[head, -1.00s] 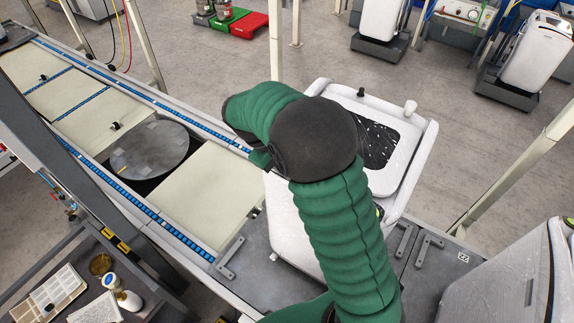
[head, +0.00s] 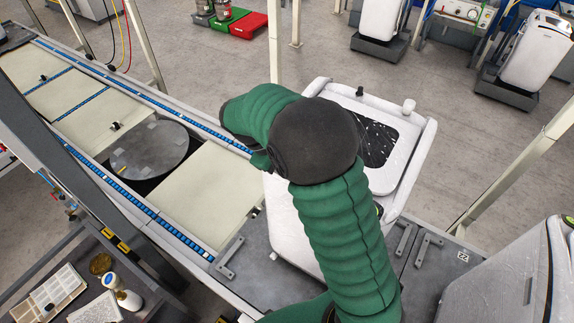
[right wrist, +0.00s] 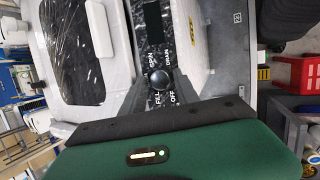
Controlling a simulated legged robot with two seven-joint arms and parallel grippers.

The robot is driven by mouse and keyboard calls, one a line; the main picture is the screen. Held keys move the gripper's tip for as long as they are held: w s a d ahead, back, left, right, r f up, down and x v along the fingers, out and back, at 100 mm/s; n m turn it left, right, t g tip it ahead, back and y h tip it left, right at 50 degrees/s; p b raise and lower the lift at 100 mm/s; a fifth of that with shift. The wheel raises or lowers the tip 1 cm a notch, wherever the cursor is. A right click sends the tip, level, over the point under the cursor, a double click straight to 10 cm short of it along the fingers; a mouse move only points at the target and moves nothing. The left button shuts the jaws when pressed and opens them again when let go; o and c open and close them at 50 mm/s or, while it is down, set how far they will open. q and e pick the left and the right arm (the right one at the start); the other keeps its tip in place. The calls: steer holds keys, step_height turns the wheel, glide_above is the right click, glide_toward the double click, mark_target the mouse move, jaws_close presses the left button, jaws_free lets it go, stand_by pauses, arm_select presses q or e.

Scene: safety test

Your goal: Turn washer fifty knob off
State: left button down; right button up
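The washer (head: 288,225) is a white unit on the grey bench, partly hidden behind my green right arm. Its black speckled top window shows right of my arm. In the right wrist view, the dark round knob (right wrist: 158,79) sits on a black control strip. In the head view the right gripper is hidden. My left gripper is out of view.
A conveyor with pale panels and a round grey plate (head: 150,150) runs at the left. A tray with a bottle (head: 130,300) lies at lower left. Another white unit (head: 505,275) stands at lower right.

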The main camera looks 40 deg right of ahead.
steer(key=shift+o, duration=1)
steer(key=shift+s+d, duration=0.1)
steer(key=shift+s, duration=0.05)
steer(key=b+v, duration=0.2)
steer(key=v, duration=0.3)
steer(key=shift+w+f+b, duration=0.15)
steer(key=shift+w+b, duration=0.2)
steer(key=shift+b, duration=0.05)
steer(key=b+v, duration=0.2)
steer(key=v, duration=1)
steer(key=shift+s, duration=0.2)
steer(key=shift+d, duration=0.2)
